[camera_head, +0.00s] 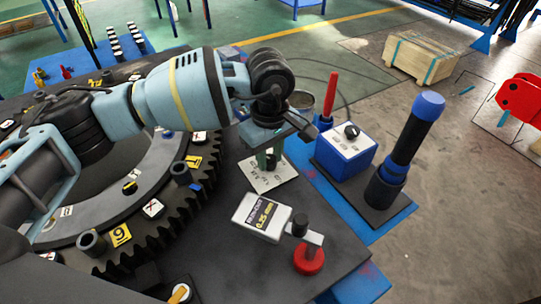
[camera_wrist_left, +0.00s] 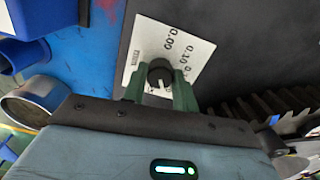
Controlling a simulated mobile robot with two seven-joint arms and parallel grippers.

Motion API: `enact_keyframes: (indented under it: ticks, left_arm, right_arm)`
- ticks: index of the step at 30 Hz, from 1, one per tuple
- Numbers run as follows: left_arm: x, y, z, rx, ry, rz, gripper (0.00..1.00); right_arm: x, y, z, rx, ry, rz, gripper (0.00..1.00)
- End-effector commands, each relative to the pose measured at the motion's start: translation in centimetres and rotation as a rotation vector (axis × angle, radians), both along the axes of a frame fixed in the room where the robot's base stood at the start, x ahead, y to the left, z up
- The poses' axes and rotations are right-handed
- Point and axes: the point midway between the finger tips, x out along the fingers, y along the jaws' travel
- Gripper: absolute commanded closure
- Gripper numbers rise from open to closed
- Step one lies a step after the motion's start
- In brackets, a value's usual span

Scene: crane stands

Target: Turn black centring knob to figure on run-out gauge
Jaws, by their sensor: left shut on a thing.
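The black centring knob (camera_wrist_left: 159,70) sits on a white dial plate (camera_wrist_left: 150,44) with printed figures. 0.00 and 0.10 are legible in the left wrist view; other figures are partly hidden. A white mark on the knob points toward the bottom of that view, between the fingers. My left gripper (camera_wrist_left: 160,88) is shut on the knob, with a green finger on each side. In the head view my left gripper (camera_head: 268,160) reaches down over the dial plate (camera_head: 268,180). The run-out gauge (camera_head: 262,214) is a white box reading 0.25 mm. My right gripper is not in view.
A large black gear ring (camera_head: 150,232) fills the left side. A blue box with a black knob (camera_head: 345,155) and a blue-topped black cylinder (camera_head: 412,135) stand to the right. The dark plate in front is mostly bare.

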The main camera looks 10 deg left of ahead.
Motion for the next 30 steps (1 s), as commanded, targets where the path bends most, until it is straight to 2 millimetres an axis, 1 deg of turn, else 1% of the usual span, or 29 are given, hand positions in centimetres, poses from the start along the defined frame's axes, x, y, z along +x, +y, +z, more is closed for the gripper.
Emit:
enact_keyframes:
  ticks: [1, 8, 15, 22, 30]
  left_arm:
    - [0.0, 0.0, -0.3, 0.000, 0.001, -0.046, 0.94]
    - [0.0, 0.0, -0.3, 0.000, 0.001, -0.253, 0.94]
    - [0.0, 0.0, -0.2, 0.000, 0.001, -0.425, 0.94]
    - [0.0, 0.0, -0.1, -0.001, 0.001, -0.528, 0.94]
    - [0.0, 0.0, 0.0, 0.000, 0.000, -0.574, 0.94]
  right_arm:
    - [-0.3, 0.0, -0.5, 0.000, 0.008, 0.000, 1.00]
    - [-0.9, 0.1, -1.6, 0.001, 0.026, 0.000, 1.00]
    - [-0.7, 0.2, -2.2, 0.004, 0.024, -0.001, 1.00]
    - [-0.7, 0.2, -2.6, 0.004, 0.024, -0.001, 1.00]
    - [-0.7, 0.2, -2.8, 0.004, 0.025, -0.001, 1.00]
